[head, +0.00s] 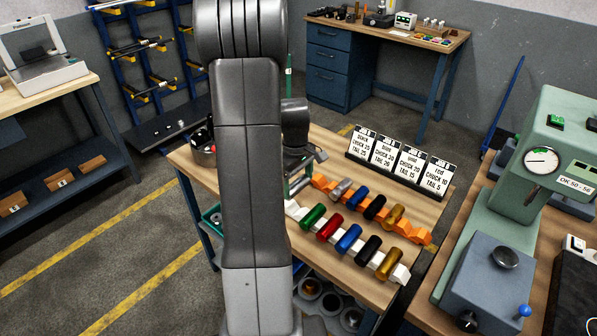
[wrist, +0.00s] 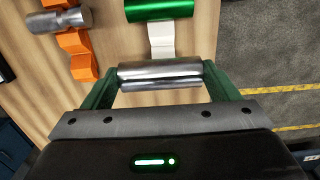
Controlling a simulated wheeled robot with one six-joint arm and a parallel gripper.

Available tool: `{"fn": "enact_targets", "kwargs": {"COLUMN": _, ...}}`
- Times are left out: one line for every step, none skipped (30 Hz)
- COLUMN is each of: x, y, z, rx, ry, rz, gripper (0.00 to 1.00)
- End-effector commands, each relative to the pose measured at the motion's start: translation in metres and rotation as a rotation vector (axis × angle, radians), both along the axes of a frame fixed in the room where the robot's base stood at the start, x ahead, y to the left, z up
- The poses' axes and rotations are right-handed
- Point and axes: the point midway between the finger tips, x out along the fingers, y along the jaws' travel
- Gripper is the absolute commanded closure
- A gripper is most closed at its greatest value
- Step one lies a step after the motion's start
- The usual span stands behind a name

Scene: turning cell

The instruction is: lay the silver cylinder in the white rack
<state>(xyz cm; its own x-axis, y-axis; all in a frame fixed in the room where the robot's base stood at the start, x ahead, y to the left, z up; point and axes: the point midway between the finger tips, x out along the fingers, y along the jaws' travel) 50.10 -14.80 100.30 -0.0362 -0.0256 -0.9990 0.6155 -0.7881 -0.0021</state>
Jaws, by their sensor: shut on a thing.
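My gripper (wrist: 161,86) is shut on a silver cylinder (wrist: 160,69), which lies crosswise between the two green fingers in the wrist view. The white rack (wrist: 162,40) runs away just beyond the held cylinder, with a green cylinder (wrist: 162,9) lying in it. The held cylinder overlaps the near end of the rack in the picture; I cannot tell whether they touch. In the head view the white rack (head: 401,274) holds green, red, blue, black and gold cylinders.
An orange rack (wrist: 82,68) stands beside the white one and holds another silver cylinder (wrist: 58,20), plus blue, black and gold ones. Several label cards (head: 400,163) stand behind it on the wooden table. A green gauge machine (head: 500,215) stands to the right.

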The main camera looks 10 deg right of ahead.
Motion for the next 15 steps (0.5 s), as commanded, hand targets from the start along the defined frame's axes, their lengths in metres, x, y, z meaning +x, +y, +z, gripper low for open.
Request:
{"fn": "enact_targets", "kwargs": {"x": 0.000, "y": 0.000, "z": -0.001, "rx": 0.000, "ry": 0.000, "rz": 0.000, "gripper": 0.48}}
{"fn": "enact_targets", "kwargs": {"x": 0.000, "y": 0.000, "z": -0.002, "rx": 0.000, "ry": 0.000, "rz": 0.000, "gripper": 0.48}}
{"fn": "enact_targets", "kwargs": {"x": 0.000, "y": 0.000, "z": -0.004, "rx": 0.000, "ry": 0.000, "rz": 0.000, "gripper": 0.48}}
{"fn": "enact_targets", "kwargs": {"x": 0.000, "y": 0.000, "z": -0.006, "rx": 0.000, "ry": 0.000, "rz": 0.000, "gripper": 0.48}}
{"fn": "enact_targets", "kwargs": {"x": 0.000, "y": 0.000, "z": -0.007, "rx": 0.000, "ry": 0.000, "rz": 0.000, "gripper": 0.48}}
{"fn": "enact_targets", "kwargs": {"x": 0.000, "y": 0.000, "z": -0.010, "rx": 0.000, "ry": 0.000, "rz": 0.000, "gripper": 0.48}}
{"fn": "enact_targets", "kwargs": {"x": 0.000, "y": 0.000, "z": -0.012, "rx": 0.000, "ry": 0.000, "rz": 0.000, "gripper": 0.48}}
{"fn": "enact_targets", "kwargs": {"x": 0.000, "y": 0.000, "z": -0.015, "rx": 0.000, "ry": 0.000, "rz": 0.000, "gripper": 0.48}}
{"fn": "enact_targets", "kwargs": {"x": 0.000, "y": 0.000, "z": -0.018, "rx": 0.000, "ry": 0.000, "rz": 0.000, "gripper": 0.48}}
{"fn": "enact_targets", "kwargs": {"x": 0.000, "y": 0.000, "z": -0.021, "rx": 0.000, "ry": 0.000, "rz": 0.000, "gripper": 0.48}}
{"fn": "enact_targets", "kwargs": {"x": 0.000, "y": 0.000, "z": -0.024, "rx": 0.000, "ry": 0.000, "rz": 0.000, "gripper": 0.48}}
{"fn": "enact_targets", "kwargs": {"x": 0.000, "y": 0.000, "z": -0.027, "rx": 0.000, "ry": 0.000, "rz": 0.000, "gripper": 0.48}}
{"fn": "enact_targets", "kwargs": {"x": 0.000, "y": 0.000, "z": -0.031, "rx": 0.000, "ry": 0.000, "rz": 0.000, "gripper": 0.48}}
{"fn": "enact_targets", "kwargs": {"x": 0.000, "y": 0.000, "z": -0.034, "rx": 0.000, "ry": 0.000, "rz": 0.000, "gripper": 0.48}}
{"fn": "enact_targets", "kwargs": {"x": 0.000, "y": 0.000, "z": -0.038, "rx": 0.000, "ry": 0.000, "rz": 0.000, "gripper": 0.48}}
